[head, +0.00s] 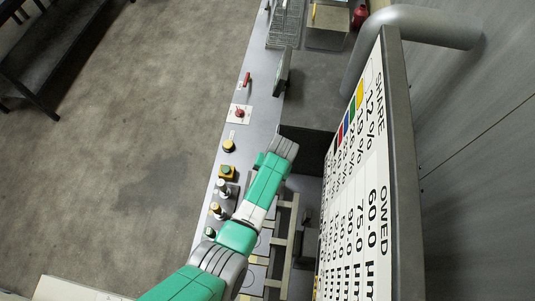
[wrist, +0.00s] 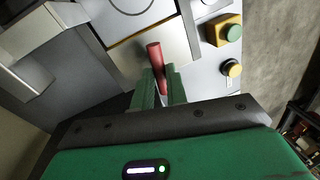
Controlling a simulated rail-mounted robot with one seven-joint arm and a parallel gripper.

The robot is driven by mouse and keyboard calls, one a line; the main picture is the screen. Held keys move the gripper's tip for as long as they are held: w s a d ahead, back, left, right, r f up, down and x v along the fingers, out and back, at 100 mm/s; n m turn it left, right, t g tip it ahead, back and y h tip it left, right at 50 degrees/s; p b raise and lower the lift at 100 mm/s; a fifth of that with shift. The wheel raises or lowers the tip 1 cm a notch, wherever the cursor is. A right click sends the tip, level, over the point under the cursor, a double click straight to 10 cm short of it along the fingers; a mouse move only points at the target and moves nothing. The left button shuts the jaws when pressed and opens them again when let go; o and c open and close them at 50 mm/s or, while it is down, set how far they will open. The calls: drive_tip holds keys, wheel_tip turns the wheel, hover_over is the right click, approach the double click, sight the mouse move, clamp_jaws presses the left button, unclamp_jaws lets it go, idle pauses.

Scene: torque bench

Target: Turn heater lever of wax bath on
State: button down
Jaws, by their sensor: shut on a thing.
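A red lever (wrist: 154,53) stands out from a pale panel (wrist: 178,41) in the wrist view. My gripper (wrist: 161,76) has its two green fingers on either side of the lever, shut on it near its lower end in the picture. The lever's upper tip shows beyond the fingers; where it joins its mount is hard to make out. In the head view my green and grey arm reaches over the bench, and its end hides the lever and the fingers. No marking that tells on from off is readable.
Beside the lever are a yellow box with a green button (wrist: 233,33) and a yellow-topped black knob (wrist: 232,69). In the head view, a red lever (head: 247,78) and a red knob (head: 239,112) lie farther up the bench edge. A large sign board (head: 395,150) stands at right.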

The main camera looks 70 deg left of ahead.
drive_tip(key=c, duration=1.4)
unclamp_jaws()
wheel_tip(320, 180, up, 8)
drive_tip(key=w+d, duration=0.1)
drive_tip(key=shift+f+p, duration=0.15)
drive_tip(key=shift+p, duration=0.3)
drive_tip(key=shift+w, duration=0.1)
